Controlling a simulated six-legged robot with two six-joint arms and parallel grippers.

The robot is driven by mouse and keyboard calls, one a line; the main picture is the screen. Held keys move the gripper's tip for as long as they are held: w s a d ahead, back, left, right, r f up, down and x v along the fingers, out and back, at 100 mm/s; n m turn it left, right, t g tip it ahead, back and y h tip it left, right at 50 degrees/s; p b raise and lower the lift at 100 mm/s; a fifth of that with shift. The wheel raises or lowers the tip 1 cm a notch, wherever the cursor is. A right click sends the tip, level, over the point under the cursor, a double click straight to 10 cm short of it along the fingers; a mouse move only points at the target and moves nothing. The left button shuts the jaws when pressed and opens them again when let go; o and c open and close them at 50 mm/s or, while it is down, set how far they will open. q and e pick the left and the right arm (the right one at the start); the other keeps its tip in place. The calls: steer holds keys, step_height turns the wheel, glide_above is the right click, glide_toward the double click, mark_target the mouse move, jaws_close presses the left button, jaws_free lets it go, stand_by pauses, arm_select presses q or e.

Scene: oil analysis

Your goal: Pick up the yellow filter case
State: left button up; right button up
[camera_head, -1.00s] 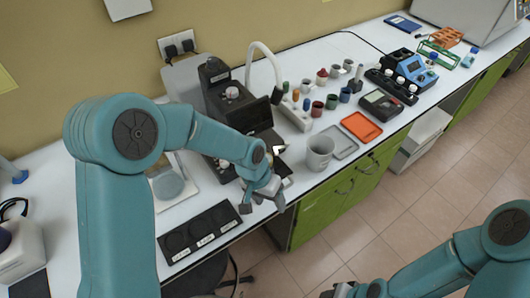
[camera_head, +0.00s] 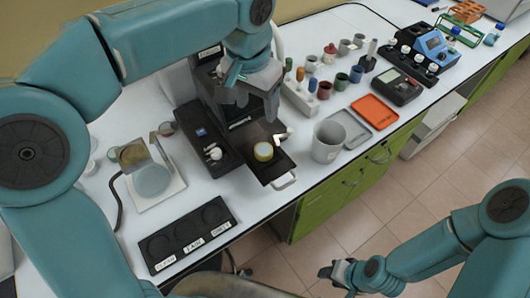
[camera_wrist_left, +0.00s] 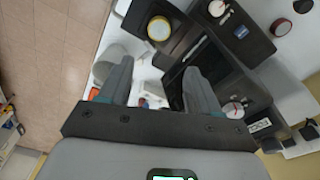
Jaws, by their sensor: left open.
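The yellow filter case (camera_head: 263,152) is a small round piece with a yellow rim and pale top. It sits on the black pull-out tray (camera_head: 280,171) at the front of a black device. It also shows near the top of the left wrist view (camera_wrist_left: 159,28). My left gripper (camera_head: 250,102) is open and empty above the device, behind and above the case, pointing down. In the left wrist view its fingers (camera_wrist_left: 158,66) are apart, with the case beyond their tips. My right gripper (camera_head: 335,272) is low over the floor, away from the table; its jaw state is unclear.
A grey mug (camera_head: 328,142) stands right of the tray, near the table edge. A black labelled three-well holder (camera_head: 188,236) lies front left. A white plate with a round disc (camera_head: 152,182) is behind it. Small cups and an orange tray (camera_head: 375,111) are to the right.

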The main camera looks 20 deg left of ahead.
arm_select(q)
glide_above(263, 149)
steer(key=s, duration=0.2)
steer(key=f, duration=1.1)
steer(key=shift+w+a+b, duration=0.25)
steer(key=shift+a+b, duration=0.05)
steer(key=shift+b, duration=0.1)
steer(key=f, duration=0.3)
steer(key=w+f+p, duration=0.1)
steer(key=shift+w+d+f, duration=0.1)
steer(key=shift+d+f, duration=0.1)
steer(key=shift+d, duration=0.2)
steer(key=shift+f, duration=0.55)
steer(key=shift+w, duration=0.1)
steer(key=c, duration=0.8)
